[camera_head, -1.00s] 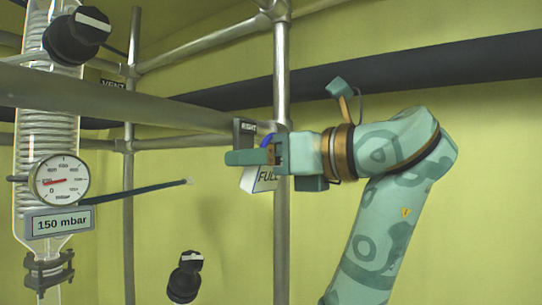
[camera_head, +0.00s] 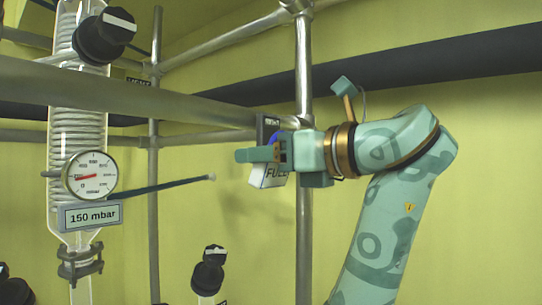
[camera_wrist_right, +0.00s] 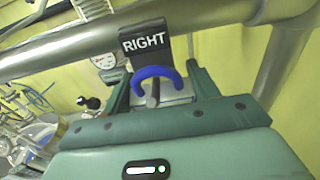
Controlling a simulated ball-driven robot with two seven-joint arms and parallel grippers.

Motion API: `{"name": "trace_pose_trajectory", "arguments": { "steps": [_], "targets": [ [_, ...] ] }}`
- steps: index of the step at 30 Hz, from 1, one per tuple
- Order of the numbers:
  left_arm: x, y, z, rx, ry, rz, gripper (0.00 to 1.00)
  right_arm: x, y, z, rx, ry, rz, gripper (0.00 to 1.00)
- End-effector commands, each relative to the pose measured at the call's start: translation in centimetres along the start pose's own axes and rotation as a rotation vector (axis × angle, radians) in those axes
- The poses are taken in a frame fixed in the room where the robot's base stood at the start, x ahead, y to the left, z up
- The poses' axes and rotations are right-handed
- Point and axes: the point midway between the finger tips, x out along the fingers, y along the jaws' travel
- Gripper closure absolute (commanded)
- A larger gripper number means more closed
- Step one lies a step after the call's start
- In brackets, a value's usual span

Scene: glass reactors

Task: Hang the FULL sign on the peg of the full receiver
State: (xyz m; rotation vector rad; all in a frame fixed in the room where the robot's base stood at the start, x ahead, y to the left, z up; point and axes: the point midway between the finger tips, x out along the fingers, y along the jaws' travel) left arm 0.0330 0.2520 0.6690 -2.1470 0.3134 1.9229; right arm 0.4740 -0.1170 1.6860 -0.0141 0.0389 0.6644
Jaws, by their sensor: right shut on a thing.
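The FULL sign (camera_head: 268,176) is a white tag with dark lettering and a blue loop handle, which also shows in the right wrist view (camera_wrist_right: 155,72). My right gripper (camera_head: 262,154) is shut on the sign, just under the horizontal bar. A dark plate marked RIGHT (camera_wrist_right: 143,44) hangs at the bar, directly behind the blue loop; its edge shows in the head view (camera_head: 266,125). A short grey pin shows below the loop in the wrist view; I cannot tell whether the loop is around a peg. My left gripper is not in view.
A horizontal metal bar (camera_head: 150,93) runs just above my gripper, and a vertical pole (camera_head: 304,80) stands close beside it. At left are a glass coil, a pressure gauge (camera_head: 90,175) and a 150 mbar label (camera_head: 90,215). A thin dark rod (camera_head: 165,187) sticks out toward the gripper.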

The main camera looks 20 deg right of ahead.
Motion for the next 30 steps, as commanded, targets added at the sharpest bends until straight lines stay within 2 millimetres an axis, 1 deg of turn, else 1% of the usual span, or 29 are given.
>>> {"name": "trace_pose_trajectory", "arguments": {
  "steps": [5, 20, 30],
  "targets": [
    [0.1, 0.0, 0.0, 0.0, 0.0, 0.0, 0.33, 0.0, 0.1, 0.0, -0.003, -0.003, -0.001, 0.63],
    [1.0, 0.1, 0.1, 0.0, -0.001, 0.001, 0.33, 0.4, 0.2, -0.9, -0.001, -0.001, 0.0, 0.63],
    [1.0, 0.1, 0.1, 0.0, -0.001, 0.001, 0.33, 0.4, 0.2, -0.9, -0.001, -0.001, 0.0, 0.63]
  ]
}}
